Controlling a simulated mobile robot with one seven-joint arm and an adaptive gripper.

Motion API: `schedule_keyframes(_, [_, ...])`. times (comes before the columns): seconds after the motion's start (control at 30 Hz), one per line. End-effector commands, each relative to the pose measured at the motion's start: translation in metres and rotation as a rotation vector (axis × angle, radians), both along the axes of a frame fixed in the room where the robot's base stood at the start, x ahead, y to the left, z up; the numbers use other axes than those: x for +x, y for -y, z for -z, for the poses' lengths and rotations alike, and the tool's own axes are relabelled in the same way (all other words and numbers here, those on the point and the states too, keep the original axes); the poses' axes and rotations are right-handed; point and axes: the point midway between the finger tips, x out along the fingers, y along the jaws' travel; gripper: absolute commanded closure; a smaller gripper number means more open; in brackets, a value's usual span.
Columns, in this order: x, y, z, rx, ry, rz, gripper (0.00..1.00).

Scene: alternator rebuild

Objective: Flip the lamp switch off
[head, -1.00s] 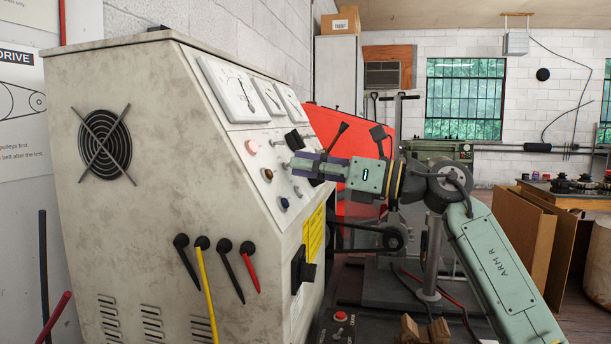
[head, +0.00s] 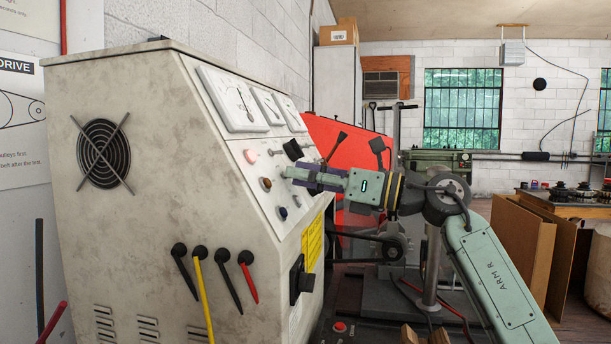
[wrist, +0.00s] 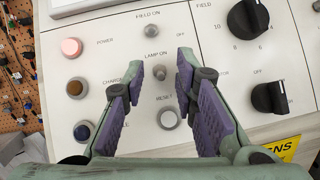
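The lamp switch (wrist: 160,72) is a small grey toggle under the label "LAMP ON" on the light panel of a test console. In the wrist view it sits between the two purple-padded fingers of my gripper (wrist: 159,60). The fingers are apart, with clear gaps on both sides of the toggle. Nothing is held. In the head view my gripper (head: 288,173) reaches leftward to the sloping panel, and its fingers hide the lamp switch there. The toggle's exact lean is hard to tell.
The field switch (wrist: 151,30) is just above, and the reset button (wrist: 168,118) is below between the fingers. A pink power light (wrist: 71,47) and other lamps line the left. Black knobs (wrist: 248,19) stand on the right. The console (head: 150,200) fills the left of the head view.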

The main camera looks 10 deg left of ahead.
Motion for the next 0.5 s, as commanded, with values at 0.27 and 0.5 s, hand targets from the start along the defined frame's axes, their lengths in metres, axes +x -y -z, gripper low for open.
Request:
schedule_keyframes(0.27, [-0.001, 0.015, 0.002, 0.002, 0.0, 0.001, 0.74])
schedule_keyframes(0.5, [-0.006, 0.064, 0.008, 0.002, 0.0, 0.002, 0.74])
